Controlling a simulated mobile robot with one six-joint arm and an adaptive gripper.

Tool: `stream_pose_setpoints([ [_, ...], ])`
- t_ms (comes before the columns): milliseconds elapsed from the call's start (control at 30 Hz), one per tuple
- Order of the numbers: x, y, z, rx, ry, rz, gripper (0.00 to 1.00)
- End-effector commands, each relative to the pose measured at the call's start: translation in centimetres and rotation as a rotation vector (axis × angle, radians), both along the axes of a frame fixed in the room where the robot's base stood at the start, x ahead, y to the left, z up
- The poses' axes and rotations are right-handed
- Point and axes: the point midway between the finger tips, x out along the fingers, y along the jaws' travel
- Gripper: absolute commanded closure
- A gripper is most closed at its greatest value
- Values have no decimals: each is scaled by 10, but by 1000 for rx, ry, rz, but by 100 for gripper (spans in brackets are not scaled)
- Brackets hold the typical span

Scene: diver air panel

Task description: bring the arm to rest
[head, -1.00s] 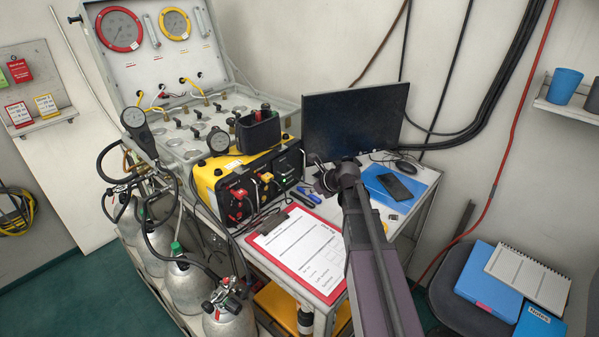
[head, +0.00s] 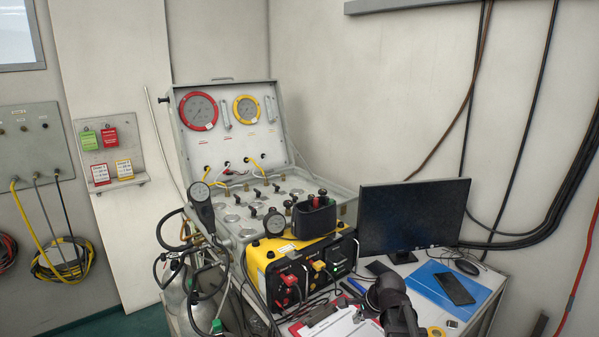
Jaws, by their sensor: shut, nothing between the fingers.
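Part of my dark arm (head: 395,305) shows at the bottom of the head view, in front of the desk with the monitor. Its rounded joints stand over the right side of a clipboard (head: 345,325) and hide part of it. My gripper's fingers do not show in this view. Nothing held by the arm can be seen.
The yellow and black box (head: 300,268) stands left of my arm, with the open air panel case (head: 235,150) behind it. A monitor (head: 413,215), a blue folder (head: 450,290) and a phone (head: 454,288) are to the right. Gas cylinders (head: 178,295) stand at lower left.

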Motion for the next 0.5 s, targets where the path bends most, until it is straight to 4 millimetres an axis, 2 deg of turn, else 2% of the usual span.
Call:
stream_pose_setpoints([
  [33,-10,2,-2,-38,-2,70,100],
  [500,-84,5,-13,-351,4,794,100],
])
